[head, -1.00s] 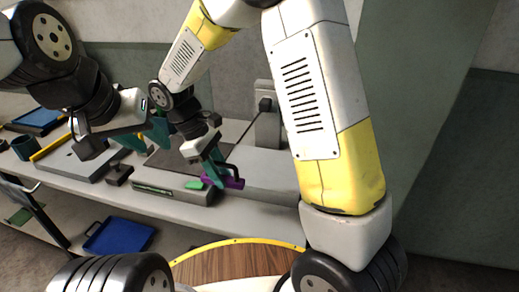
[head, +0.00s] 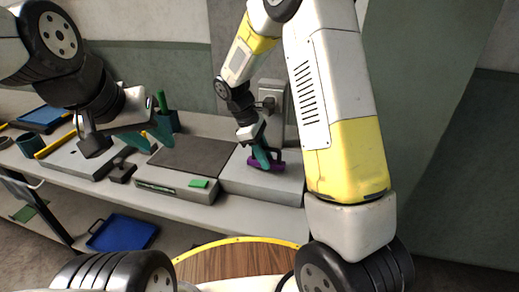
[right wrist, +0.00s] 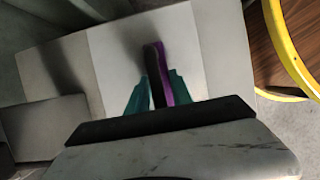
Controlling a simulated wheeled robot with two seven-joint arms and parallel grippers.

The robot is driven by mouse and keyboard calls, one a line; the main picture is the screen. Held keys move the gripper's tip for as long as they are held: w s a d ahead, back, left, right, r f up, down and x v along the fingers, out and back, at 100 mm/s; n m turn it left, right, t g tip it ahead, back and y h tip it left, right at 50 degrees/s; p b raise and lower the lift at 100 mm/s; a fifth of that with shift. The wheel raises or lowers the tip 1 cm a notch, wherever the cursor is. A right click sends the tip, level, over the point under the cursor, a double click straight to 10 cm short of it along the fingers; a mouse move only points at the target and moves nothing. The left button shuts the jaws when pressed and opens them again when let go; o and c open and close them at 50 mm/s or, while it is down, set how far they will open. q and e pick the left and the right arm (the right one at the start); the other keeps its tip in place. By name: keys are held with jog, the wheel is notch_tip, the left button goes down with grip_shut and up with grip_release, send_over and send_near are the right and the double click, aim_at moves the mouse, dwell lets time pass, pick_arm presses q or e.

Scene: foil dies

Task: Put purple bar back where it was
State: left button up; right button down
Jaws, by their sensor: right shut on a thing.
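The purple bar (head: 267,165) is in my right gripper (head: 262,157), above or on the pale grey right section of the bench (head: 275,185); I cannot tell whether it touches. In the right wrist view the bar (right wrist: 166,72) stands between the teal fingertips (right wrist: 157,92), with a dark strip along its left side. My left gripper (head: 150,137) is at the left of the head view, away from the bar, with its teal fingers apart and nothing seen between them.
A dark mat (head: 195,156) lies left of the bar, with a grey block (head: 170,188) bearing a green pad (head: 200,183) in front. A blue tray (head: 125,233) is on the lower shelf. A yellow-rimmed wooden round table (head: 235,262) is near me.

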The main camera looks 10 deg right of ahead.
jog(key=shift+f, duration=0.7)
jog(key=shift+f, duration=0.1)
jog(key=c, duration=1.1)
grip_release()
jog(key=v, duration=1.2)
jog(key=shift+s+d+r+m+t+y, duration=1.25)
jog(key=shift+s+r+m, duration=0.8)
jog(key=shift+s, duration=1.3)
jog(key=shift+s+d+r+m+t+y, duration=0.9)
jog(key=shift+s+d+r+m+t, duration=1)
jog(key=shift+s, duration=1.45)
jog(key=shift+s+d+r+m+t+y, duration=1)
jog(key=shift+s+r+m, duration=0.75)
jog(key=shift+s+m, duration=1.15)
